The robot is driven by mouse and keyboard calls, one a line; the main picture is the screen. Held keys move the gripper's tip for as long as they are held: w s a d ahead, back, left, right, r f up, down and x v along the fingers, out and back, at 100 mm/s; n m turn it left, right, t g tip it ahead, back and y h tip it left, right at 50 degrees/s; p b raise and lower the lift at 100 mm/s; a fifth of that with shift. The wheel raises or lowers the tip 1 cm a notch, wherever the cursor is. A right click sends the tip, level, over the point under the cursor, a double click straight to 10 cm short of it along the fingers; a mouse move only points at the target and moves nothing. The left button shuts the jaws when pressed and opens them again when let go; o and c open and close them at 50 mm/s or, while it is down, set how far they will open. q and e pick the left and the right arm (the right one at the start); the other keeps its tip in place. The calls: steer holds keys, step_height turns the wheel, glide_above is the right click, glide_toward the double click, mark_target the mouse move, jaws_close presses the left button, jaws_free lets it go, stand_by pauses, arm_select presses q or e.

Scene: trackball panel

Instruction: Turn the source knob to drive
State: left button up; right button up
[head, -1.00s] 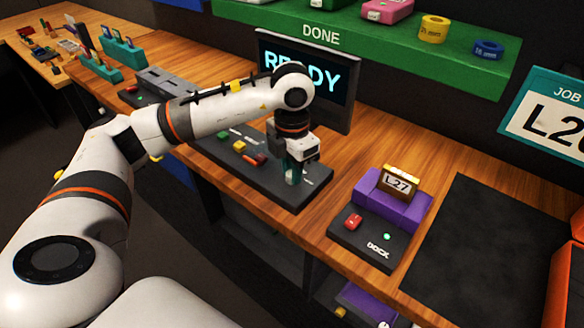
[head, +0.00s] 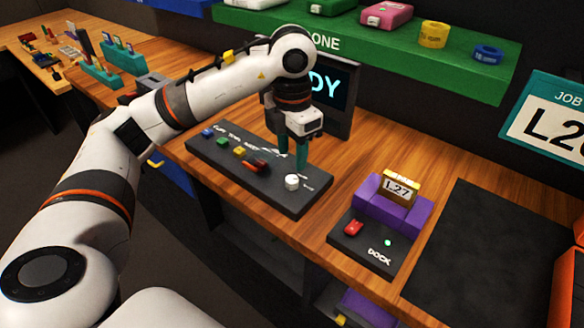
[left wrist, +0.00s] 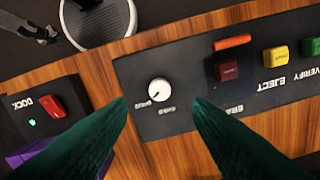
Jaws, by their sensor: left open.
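The source knob is a round white knob (head: 292,183) at the right end of the dark control panel (head: 228,170). In the left wrist view the white knob (left wrist: 159,90) has a dark pointer mark and two small labels beside it, too small to read surely. My left gripper (head: 292,160), with green fingers, is open and raised behind and above the knob, apart from it. In the left wrist view the open fingers (left wrist: 160,105) stand either side of the knob's line, holding nothing. My right gripper does not show.
Blue, green, yellow and red buttons (head: 238,151) line the panel left of the knob. A screen (head: 335,95) stands behind, partly hidden by my arm. A dock (head: 368,240) with a red button and purple holder is to the right. A green shelf (head: 400,50) hangs above.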

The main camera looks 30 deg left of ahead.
arm_select(q)
step_height(320, 180, up, 5)
steer(key=shift+r+p, duration=0.2)
steer(key=shift+p, duration=0.25)
stand_by(0.4)
